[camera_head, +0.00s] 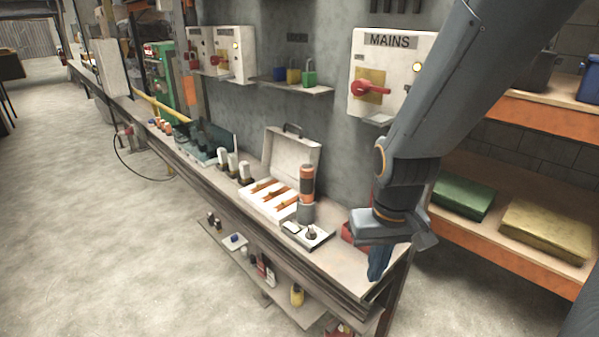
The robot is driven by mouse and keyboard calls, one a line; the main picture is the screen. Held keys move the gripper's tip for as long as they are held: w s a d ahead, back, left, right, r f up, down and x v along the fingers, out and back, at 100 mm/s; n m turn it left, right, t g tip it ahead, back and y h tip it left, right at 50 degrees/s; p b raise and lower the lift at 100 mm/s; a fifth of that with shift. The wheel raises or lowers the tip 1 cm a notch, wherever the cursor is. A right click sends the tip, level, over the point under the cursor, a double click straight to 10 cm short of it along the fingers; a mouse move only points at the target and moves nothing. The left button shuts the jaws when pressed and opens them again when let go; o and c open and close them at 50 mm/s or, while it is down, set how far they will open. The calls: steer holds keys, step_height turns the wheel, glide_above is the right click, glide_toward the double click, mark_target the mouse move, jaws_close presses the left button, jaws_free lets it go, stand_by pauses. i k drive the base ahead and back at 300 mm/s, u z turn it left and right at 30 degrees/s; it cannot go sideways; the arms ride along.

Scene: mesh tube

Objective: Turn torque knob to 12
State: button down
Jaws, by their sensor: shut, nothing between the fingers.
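A small light box (318,241) with a pale panel lies near the front edge of the bench. A small dark round part (311,232) on its top looks like a knob. I cannot read any number or mark on it. Right behind the box stands an upright orange and black cylinder (306,184) on a grey base; I cannot tell whether it carries the torque knob. My gripper (377,274) points down at the bench's right end, to the right of the box and apart from it. It is shut and empty.
An open white case (290,155) with orange-brown pieces stands behind. A red object (352,232) is partly hidden behind my gripper. A MAINS panel (391,75) with a red handle (371,88) hangs above. Shelves with green and yellow boxes stand right. The floor at left is clear.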

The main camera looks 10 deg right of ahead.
mark_target(311, 234)
steer(key=z, duration=0.1)
steer(key=k, duration=0.45)
steer(key=u, duration=0.8)
steer(key=i, duration=0.7)
steer(key=z, duration=0.65)
